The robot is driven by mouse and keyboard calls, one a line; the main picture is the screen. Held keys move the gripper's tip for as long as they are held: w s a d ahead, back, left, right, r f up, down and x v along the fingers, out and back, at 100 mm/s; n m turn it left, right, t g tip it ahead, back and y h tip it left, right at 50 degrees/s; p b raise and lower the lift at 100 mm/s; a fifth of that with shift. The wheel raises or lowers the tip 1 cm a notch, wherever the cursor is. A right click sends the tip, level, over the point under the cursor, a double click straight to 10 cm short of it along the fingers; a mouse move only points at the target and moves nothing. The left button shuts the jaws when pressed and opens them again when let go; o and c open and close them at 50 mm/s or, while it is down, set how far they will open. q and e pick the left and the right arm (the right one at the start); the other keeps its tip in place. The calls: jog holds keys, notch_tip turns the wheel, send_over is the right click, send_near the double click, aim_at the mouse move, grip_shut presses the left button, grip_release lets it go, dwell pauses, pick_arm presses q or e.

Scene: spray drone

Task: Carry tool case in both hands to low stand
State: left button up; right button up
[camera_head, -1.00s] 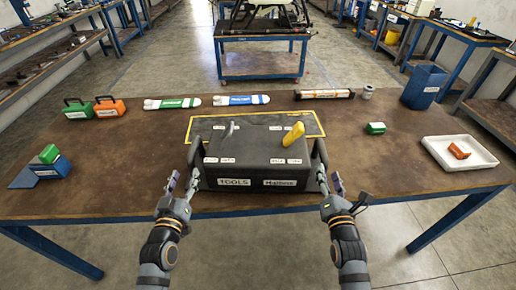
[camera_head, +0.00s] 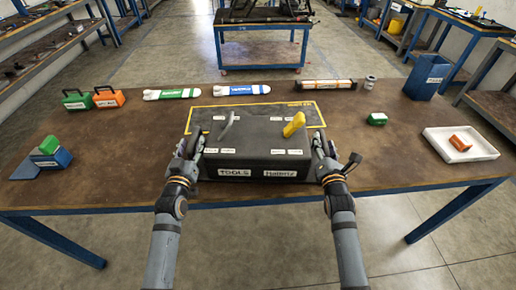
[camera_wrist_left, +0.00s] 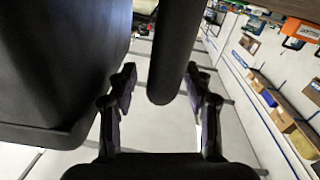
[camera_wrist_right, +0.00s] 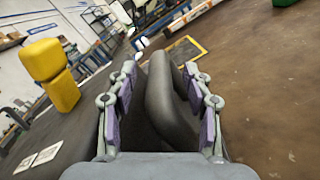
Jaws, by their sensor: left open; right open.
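The black tool case (camera_head: 256,160), labelled TOOLS, sits on the brown table at the front middle, partly over a yellow-outlined area (camera_head: 308,104). A grey lever and a yellow handle (camera_head: 294,124) stand on its top. My left gripper (camera_head: 186,153) is at the case's left side; in the left wrist view its open fingers (camera_wrist_left: 163,90) straddle a dark bar handle (camera_wrist_left: 174,60) beside the case wall. My right gripper (camera_head: 325,150) is at the right side; in the right wrist view its open fingers (camera_wrist_right: 160,90) are on either side of the dark handle (camera_wrist_right: 165,100). Contact cannot be told.
Green and orange cases (camera_head: 108,97) and white tubes (camera_head: 240,90) lie along the back left. A white tray (camera_head: 482,148), blue bin (camera_head: 432,76) and green block (camera_head: 377,119) are at right. A blue cart (camera_head: 260,45) stands beyond the table.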

pick_arm(q)
jog(key=shift+w, duration=1.1)
pick_arm(e)
jog(key=shift+w, duration=1.1)
pick_arm(q)
grip_shut()
pick_arm(e)
grip_shut()
